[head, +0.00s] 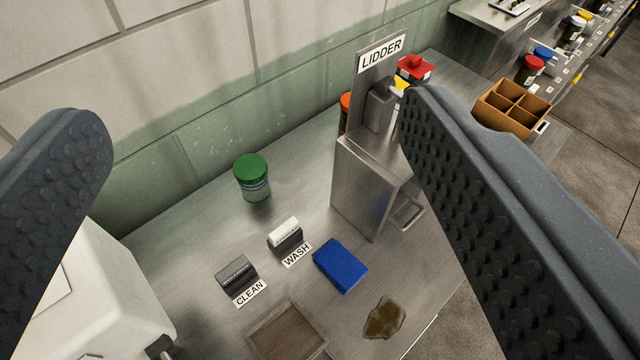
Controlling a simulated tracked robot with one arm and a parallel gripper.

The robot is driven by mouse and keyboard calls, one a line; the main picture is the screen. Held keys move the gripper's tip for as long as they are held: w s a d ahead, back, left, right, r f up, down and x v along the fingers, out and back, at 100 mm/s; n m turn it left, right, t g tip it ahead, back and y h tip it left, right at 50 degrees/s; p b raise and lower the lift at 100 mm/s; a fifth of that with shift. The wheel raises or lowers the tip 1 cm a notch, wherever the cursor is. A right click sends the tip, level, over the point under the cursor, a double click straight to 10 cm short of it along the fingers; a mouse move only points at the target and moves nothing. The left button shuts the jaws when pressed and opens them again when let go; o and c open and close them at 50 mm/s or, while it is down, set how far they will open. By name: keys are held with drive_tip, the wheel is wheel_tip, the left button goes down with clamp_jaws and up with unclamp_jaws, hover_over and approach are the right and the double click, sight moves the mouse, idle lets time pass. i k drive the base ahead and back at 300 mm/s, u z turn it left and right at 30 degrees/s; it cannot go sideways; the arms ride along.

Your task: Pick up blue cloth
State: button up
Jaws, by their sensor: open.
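The blue cloth (340,265) is a small folded rectangular block lying flat on the metal bench, right of the WASH label and in front of the lidder machine. My gripper (258,150) is open, its two dark studded fingers wide apart at the left and right of the view. The cloth appears between the fingers, apart from both and farther off on the bench. Nothing is held.
The steel lidder (372,185) stands behind the cloth. A green-lidded jar (252,178), WASH block (285,237) and CLEAN block (236,275) are to the left. A brown spill (384,318) and shallow tray (287,333) lie in front. A divided box (512,108) stands at right.

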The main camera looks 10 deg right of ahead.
sight(341, 267)
drive_tip(key=z, duration=0.45)
drive_tip(key=k, duration=1.1)
drive_tip(key=i, duration=0.6)
drive_tip(key=u, duration=0.15)
